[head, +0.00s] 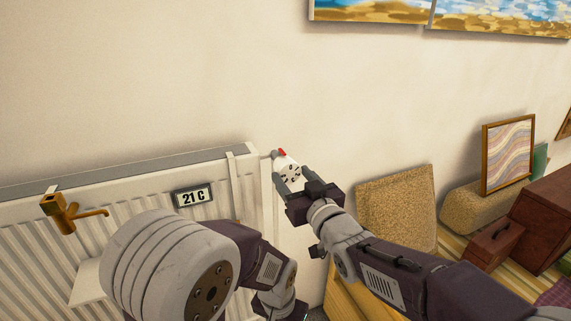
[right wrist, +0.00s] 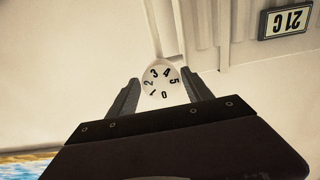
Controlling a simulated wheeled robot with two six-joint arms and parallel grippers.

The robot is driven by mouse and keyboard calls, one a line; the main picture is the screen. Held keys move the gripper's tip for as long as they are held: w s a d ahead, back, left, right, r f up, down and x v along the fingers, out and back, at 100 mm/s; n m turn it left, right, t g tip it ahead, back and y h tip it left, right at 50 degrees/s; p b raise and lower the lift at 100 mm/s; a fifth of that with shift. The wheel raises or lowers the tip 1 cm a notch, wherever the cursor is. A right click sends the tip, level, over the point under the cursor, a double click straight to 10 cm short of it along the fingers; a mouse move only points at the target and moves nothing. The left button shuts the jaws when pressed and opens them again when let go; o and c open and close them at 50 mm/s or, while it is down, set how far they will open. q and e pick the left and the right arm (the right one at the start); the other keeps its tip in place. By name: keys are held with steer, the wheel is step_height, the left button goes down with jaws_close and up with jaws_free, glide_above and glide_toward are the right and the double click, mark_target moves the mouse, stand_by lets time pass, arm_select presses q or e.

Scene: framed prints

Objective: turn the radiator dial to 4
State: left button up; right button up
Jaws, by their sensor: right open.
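The white radiator dial (head: 290,173) is at the radiator's upper right corner, with a red mark (head: 282,152) at its top edge. In the right wrist view, the dial (right wrist: 161,82) shows black numbers 0 to 5. The red mark does not show there, so I cannot tell which number it meets. My right gripper (head: 291,179) is open, with its fingers on either side of the dial. In the wrist view, the gripper (right wrist: 161,94) shows small gaps beside the dial; contact is unclear. My left arm crosses the lower left, its gripper out of view.
The white radiator (head: 150,190) carries a "21 C" display (head: 193,197) and a brass tap-like fitting (head: 70,212). To the right stand a cork-like panel (head: 395,215), a framed print (head: 508,155) and brown cases (head: 493,243). The wall above the dial is bare.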

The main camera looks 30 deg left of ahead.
mark_target(282, 166)
steer(key=x, duration=0.6)
steer(key=shift+a, duration=0.15)
steer(key=c, duration=1)
steer(key=shift+c, duration=0.2)
steer(key=shift+m+p, duration=0.7)
steer(key=shift+m, duration=2.9)
steer(key=o, duration=1)
steer(key=shift+o, duration=0.2)
